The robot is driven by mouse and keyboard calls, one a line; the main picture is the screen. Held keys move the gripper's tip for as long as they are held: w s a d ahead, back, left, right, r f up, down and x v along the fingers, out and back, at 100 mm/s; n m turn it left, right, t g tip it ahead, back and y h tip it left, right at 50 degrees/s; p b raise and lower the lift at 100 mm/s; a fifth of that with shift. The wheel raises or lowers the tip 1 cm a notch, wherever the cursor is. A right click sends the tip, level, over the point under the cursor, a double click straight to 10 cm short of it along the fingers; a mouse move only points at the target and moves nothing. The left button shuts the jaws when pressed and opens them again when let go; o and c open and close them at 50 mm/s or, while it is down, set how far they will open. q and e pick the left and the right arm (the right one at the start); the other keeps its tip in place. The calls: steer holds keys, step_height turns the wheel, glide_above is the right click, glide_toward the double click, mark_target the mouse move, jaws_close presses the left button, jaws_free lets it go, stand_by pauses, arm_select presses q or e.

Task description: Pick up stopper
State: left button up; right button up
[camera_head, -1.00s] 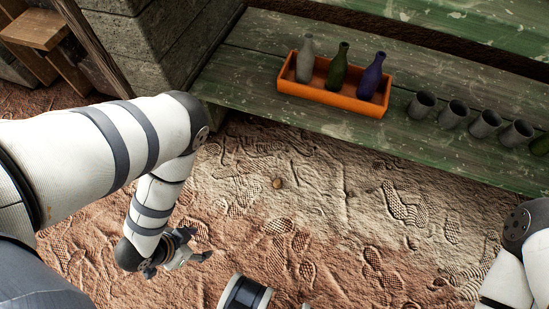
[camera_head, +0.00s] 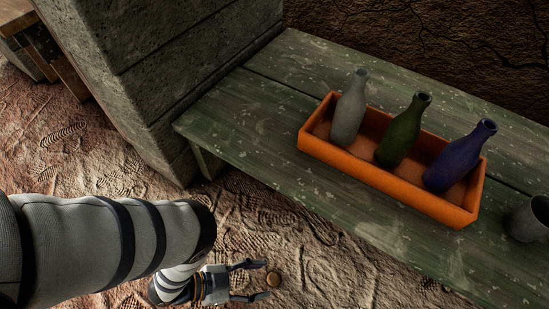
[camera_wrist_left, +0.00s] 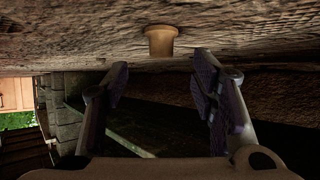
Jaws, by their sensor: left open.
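The stopper (camera_head: 273,279) is a small, round, tan-brown piece on the sandy ground in the head view, just beyond my left gripper's fingertips. In the left wrist view the stopper (camera_wrist_left: 161,41) shows as a tan plug with a wider rim, ahead of the fingers and between their lines. My left gripper (camera_head: 260,281) is open and empty, low near the ground, with its fingers pointing right toward the stopper. Its two fingers also show in the left wrist view (camera_wrist_left: 160,78), spread apart. My right gripper is not in view.
A green wooden bench (camera_head: 238,119) stands beyond the stopper. On it an orange tray (camera_head: 390,183) holds a grey, a green and a purple bottle. A grey cup (camera_head: 529,220) stands at the right. A stone block wall (camera_head: 150,70) rises at the upper left.

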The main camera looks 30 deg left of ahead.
mark_target(274, 277)
arm_select(q)
steer(key=b+x, duration=0.1)
steer(key=x, duration=0.2)
steer(key=shift+w+d+f+b, duration=0.2)
steer(key=shift+w+f+b, duration=0.05)
steer(key=shift+f+b, duration=0.05)
steer(key=c, duration=1)
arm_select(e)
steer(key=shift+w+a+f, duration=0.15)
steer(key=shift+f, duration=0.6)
